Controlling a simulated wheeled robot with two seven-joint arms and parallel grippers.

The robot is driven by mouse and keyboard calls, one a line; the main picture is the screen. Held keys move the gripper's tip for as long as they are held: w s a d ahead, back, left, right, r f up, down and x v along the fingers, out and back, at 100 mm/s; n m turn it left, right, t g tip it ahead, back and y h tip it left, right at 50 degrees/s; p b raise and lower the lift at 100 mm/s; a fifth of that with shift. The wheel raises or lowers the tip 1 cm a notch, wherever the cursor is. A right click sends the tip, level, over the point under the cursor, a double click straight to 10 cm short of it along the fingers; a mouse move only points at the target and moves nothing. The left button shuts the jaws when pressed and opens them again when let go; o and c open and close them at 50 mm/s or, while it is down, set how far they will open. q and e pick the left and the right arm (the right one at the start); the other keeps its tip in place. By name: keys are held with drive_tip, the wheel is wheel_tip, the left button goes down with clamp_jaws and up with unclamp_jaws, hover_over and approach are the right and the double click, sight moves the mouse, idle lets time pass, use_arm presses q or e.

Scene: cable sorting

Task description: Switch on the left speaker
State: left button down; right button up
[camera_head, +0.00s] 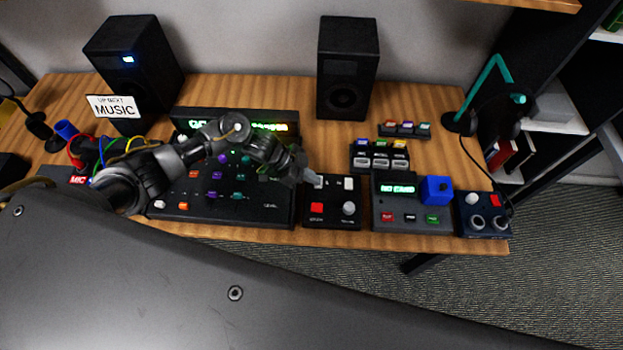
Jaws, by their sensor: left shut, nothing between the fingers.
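The left speaker (137,75) is a black box at the back left of the desk, and a small blue-white light glows on its front. The right speaker (347,70) is a similar black box at the back centre, and no light shows on it. A small black control box (333,218) at the front centre has a red button, a knob and pale switches. My left gripper (310,178) is shut and empty at the upper left switch of this box. I cannot tell whether it touches the switch. My right gripper is not in view.
A black mixer (267,211) lies left of the box, partly hidden by my left arm. A grey unit (408,212) with a green display and a blue cube (436,190) stand to the right. Bare wood (240,90) lies between the speakers.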

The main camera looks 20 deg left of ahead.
use_arm(q)
drive_tip(key=shift+w+a, duration=0.1)
drive_tip(key=shift+w, duration=0.35)
drive_tip(key=shift+r, duration=0.15)
drive_tip(key=shift+r, duration=0.2)
drive_tip(key=r+p, duration=0.3)
drive_tip(key=p, duration=0.1)
drive_tip(key=shift+s+r, duration=0.2)
drive_tip(key=shift+r, duration=0.15)
drive_tip(key=s+b+v, duration=0.1)
drive_tip(key=v, duration=0.8)
drive_tip(key=shift+s+a+r+b, duration=0.15)
drive_tip(key=shift+s+r+b, duration=0.1)
drive_tip(key=shift+s+b, duration=0.1)
